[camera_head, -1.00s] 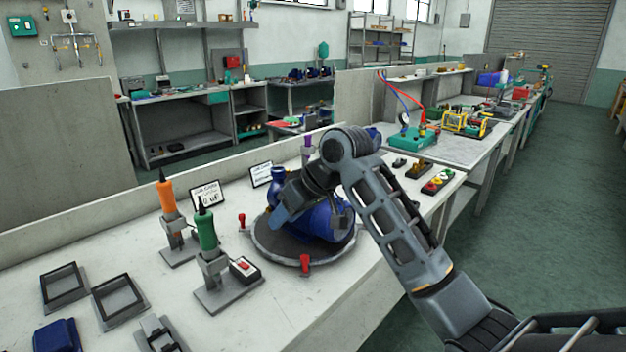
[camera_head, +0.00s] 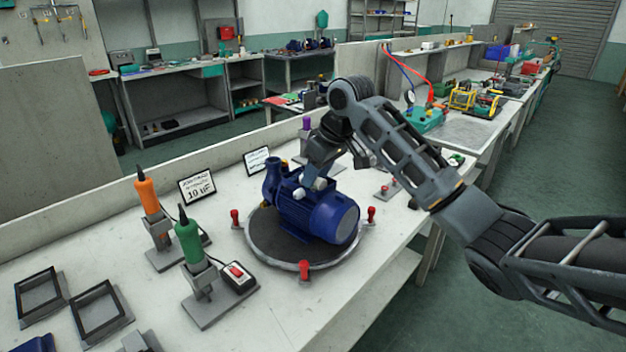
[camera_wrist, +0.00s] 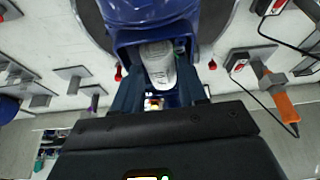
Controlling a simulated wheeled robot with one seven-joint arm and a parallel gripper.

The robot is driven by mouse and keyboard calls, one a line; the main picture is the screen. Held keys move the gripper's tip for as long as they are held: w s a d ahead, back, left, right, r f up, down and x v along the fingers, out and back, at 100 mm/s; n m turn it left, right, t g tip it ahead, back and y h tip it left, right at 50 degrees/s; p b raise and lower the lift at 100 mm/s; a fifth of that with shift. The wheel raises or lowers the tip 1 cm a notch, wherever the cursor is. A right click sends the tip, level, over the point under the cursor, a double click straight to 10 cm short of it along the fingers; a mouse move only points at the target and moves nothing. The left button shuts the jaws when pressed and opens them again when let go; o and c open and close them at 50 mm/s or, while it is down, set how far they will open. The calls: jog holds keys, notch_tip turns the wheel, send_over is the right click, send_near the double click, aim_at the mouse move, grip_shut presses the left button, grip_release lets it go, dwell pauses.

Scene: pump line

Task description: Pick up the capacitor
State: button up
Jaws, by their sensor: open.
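The blue pump (camera_head: 318,212) lies on a round dark turntable (camera_head: 262,255) on the bench. A whitish cylinder, which looks like the capacitor (camera_wrist: 158,62), sits in an open housing on top of the pump in the wrist view. In the head view, a small pale part of it (camera_head: 299,193) seems to show beside my fingers. My gripper (camera_wrist: 158,88) is open, with one finger on each side of the cylinder's near end. I cannot tell whether the fingers touch it. My wrist hides part of the pump's top in the head view (camera_head: 318,178).
Orange (camera_head: 148,192) and green (camera_head: 188,238) tools stand in holders on the left, by a red-button switch box (camera_head: 238,275). Red clamps (camera_head: 304,268) ring the turntable. A sign (camera_head: 197,186) reads 10 uF.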

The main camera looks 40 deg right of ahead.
jog(key=shift+w+f, duration=0.25)
jog(key=shift+f, duration=0.4)
jog(key=shift+c, duration=0.3)
jog(key=shift+a, duration=0.1)
jog(key=c, duration=0.6)
jog(key=shift+r, duration=0.15)
